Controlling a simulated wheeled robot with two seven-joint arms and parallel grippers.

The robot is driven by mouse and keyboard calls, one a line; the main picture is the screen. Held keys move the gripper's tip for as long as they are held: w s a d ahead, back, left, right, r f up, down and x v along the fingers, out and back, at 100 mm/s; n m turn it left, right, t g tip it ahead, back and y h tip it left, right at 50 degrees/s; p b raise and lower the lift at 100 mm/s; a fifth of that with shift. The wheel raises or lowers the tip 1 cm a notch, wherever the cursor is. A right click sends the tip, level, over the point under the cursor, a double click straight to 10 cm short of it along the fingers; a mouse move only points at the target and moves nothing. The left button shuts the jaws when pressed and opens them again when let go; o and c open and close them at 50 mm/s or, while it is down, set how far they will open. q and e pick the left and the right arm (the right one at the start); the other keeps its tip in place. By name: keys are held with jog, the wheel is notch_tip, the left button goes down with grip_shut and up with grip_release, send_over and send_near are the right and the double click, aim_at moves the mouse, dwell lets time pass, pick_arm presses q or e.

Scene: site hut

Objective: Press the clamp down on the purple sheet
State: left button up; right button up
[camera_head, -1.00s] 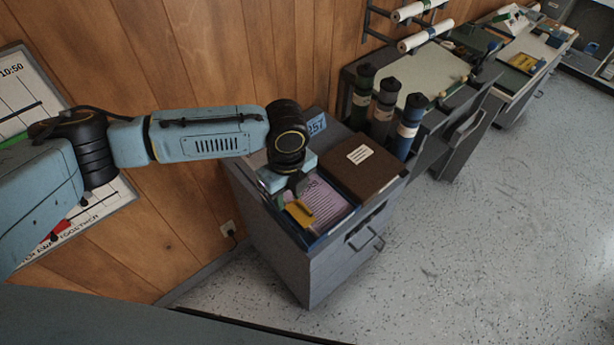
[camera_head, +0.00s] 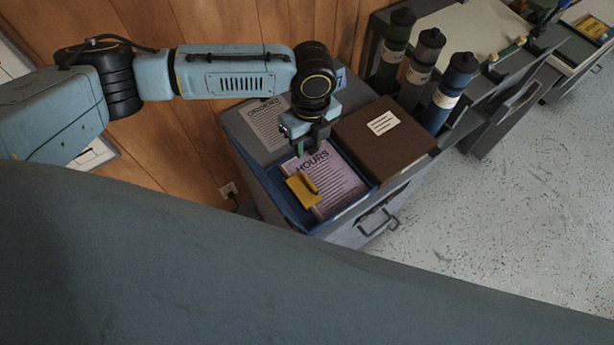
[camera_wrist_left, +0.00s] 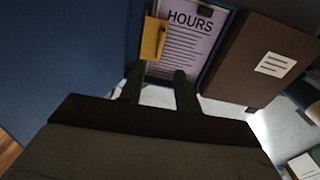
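The purple sheet (camera_head: 337,183), headed HOURS, lies in a blue tray (camera_head: 289,205) on the grey cabinet; it also shows in the left wrist view (camera_wrist_left: 192,45). The yellow clamp (camera_head: 303,191) is at the sheet's left edge and shows in the left wrist view (camera_wrist_left: 153,38) too. I cannot tell whether it is pressed down tight. My left gripper (camera_head: 309,148) hangs above the sheet's headed end, beside the clamp and apart from it. Its fingers (camera_wrist_left: 158,78) are spread with nothing between them. My right gripper is not in view.
A brown box (camera_head: 385,140) with a white label stands right of the tray. Another printed sheet (camera_head: 266,130) lies behind it on the cabinet. Several capped tubes (camera_head: 446,95) stand behind the box. The wooden wall is close at the left; open floor (camera_head: 500,220) lies at the right.

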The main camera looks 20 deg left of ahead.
aim_at(306, 180)
pick_arm(q)
jog(key=f, duration=1.3)
jog(key=shift+s+a+f+b, duration=0.15)
jog(key=shift+s+f+b, duration=0.1)
jog(key=shift+b, duration=0.05)
